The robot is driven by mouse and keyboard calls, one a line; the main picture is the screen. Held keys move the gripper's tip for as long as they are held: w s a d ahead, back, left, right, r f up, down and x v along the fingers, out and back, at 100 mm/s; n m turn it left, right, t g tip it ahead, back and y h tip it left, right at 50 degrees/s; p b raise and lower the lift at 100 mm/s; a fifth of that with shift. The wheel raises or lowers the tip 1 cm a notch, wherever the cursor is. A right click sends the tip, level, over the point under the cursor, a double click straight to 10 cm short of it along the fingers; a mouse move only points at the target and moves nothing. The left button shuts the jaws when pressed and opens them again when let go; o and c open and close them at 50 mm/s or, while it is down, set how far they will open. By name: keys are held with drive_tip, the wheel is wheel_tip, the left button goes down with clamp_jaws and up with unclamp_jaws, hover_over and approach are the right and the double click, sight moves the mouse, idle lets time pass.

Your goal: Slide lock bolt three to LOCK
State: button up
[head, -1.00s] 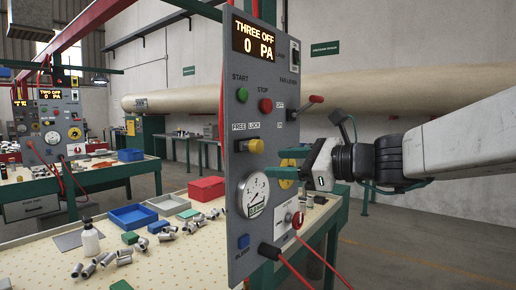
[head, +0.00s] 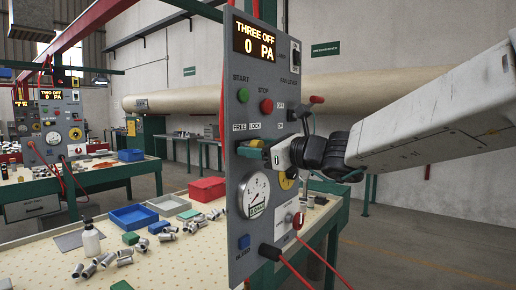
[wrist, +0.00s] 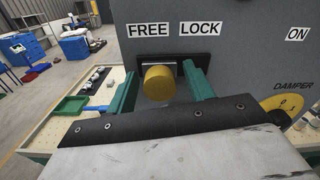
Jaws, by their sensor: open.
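The lock bolt's yellow knob (wrist: 159,83) sits in its dark slot under the FREE (wrist: 149,30) and LOCK (wrist: 199,29) labels, on the FREE side. My gripper (wrist: 160,92) is open, with one green finger on each side of the knob and a gap on both sides, wider on the right. The panel (head: 232,190) carries a display (head: 255,38) reading THREE OFF, 0 PA.
A red-tipped lever (head: 315,100) stands out just above my wrist. The gauge (head: 255,194) is below my gripper, and a yellow damper dial (wrist: 285,105) is to the right. Red cables hang below the panel. A bench with loose castings lies to the left.

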drive_tip(key=c, duration=1.1)
drive_tip(key=w+d, duration=0.2)
drive_tip(key=w, duration=0.1)
drive_tip(key=shift+d, duration=0.25)
drive_tip(key=o, duration=1.1)
drive_tip(key=shift+w, duration=0.15)
drive_tip(key=shift+d, duration=0.1)
drive_tip(key=v, duration=0.7)
drive_tip(key=shift+s+d, duration=0.3)
